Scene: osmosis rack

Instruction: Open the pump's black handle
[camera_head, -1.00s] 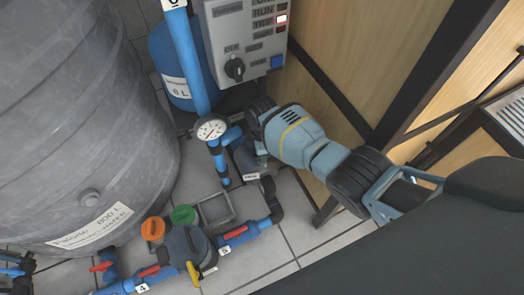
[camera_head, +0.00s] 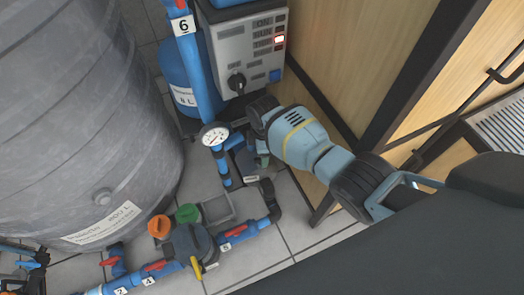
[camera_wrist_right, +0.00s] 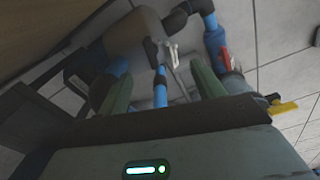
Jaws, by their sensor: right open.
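A black rotary handle (camera_head: 236,84) sits on the front of the grey control box (camera_head: 248,55) in the head view. My right arm crosses from the right, and its wrist is just below and right of this box. My right gripper is mostly hidden behind its own wrist there. In the right wrist view my right gripper (camera_wrist_right: 160,70) is open, with two green fingers apart. Between and beyond them are a small dark part, a pale grey lever (camera_wrist_right: 170,53) and a blue pipe (camera_wrist_right: 159,88). I cannot tell whether the fingers touch anything. My left gripper is out of view.
A large grey tank (camera_head: 85,120) fills the left. A pressure gauge (camera_head: 215,135) and a blue pipe (camera_head: 190,60) stand beside the wrist. Low pipes carry red valve handles (camera_head: 155,265) and a yellow handle (camera_head: 196,268). A wooden panel (camera_head: 350,60) borders the right.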

